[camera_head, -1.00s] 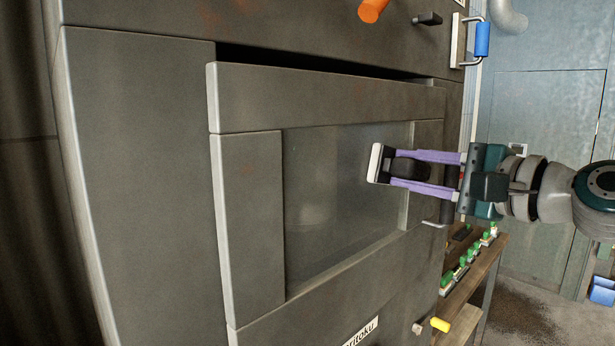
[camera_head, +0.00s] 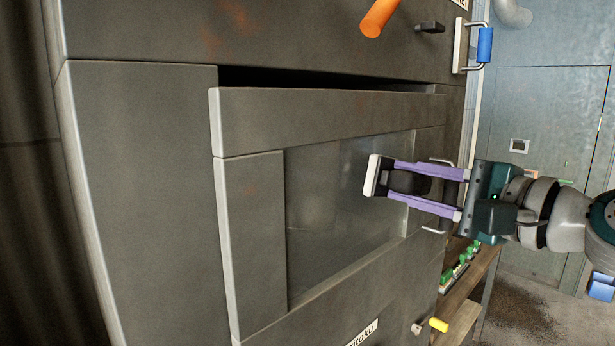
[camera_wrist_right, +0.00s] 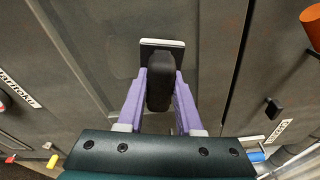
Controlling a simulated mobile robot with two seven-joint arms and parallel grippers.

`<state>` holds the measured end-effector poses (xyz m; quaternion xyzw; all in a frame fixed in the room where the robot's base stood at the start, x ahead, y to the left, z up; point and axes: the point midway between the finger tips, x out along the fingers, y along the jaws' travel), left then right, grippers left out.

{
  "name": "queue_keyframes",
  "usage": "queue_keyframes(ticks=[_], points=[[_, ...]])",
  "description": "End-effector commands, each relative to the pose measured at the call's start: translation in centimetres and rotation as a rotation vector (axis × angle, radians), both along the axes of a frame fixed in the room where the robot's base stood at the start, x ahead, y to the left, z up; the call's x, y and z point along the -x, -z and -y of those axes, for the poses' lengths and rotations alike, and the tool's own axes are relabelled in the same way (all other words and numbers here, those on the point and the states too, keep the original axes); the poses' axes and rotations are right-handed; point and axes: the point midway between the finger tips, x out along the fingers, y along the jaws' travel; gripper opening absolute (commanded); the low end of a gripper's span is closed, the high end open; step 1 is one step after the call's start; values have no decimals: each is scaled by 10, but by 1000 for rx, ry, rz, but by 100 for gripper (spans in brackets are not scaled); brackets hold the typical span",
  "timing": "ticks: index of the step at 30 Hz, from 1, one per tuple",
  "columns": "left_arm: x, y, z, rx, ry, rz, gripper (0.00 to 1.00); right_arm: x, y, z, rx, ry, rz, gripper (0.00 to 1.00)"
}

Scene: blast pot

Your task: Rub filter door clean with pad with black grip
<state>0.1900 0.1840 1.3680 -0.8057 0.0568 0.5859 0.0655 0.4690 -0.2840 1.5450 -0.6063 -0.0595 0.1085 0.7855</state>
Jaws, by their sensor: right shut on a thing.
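The filter door (camera_head: 320,112) is a grey framed panel with a recessed, smoother middle, standing slightly ajar from the dark cabinet along its upper edge. My right gripper (camera_head: 398,182) is shut on the black grip of the pad (camera_head: 372,175). The pad has a pale, flat face and is held in front of the right part of the recessed panel; I cannot tell whether it touches. In the right wrist view the two purple fingers clasp the black grip (camera_wrist_right: 160,88), with the pad's white edge (camera_wrist_right: 163,43) beyond it. My left gripper is not in view.
An orange knob (camera_head: 379,17), a dark latch (camera_head: 430,27) and a blue handle (camera_head: 485,45) stick out of the cabinet above the door. A yellow knob (camera_head: 439,324) is below right. A wooden shelf (camera_head: 470,285) with green-topped items stands behind my right arm.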

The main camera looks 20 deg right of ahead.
Motion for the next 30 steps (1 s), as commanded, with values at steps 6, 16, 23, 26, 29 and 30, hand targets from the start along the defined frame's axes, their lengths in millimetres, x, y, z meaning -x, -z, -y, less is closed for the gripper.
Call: queue_keyframes(ticks=[6, 16, 23, 26, 29, 30], points=[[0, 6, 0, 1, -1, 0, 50, 24, 2, 10, 2, 0, -2, 0], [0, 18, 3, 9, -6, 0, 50, 56, 2, 23, 1, -1, -2, 0], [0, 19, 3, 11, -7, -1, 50, 64, -1, 26, 2, -2, 1, 0], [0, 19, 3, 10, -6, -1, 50, 64, -1, 26, 2, -2, 1, 0], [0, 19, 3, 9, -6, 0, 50, 64, -1, 26, 1, -2, 1, 0], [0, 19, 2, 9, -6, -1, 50, 64, -1, 26, 2, -2, 1, 0]])
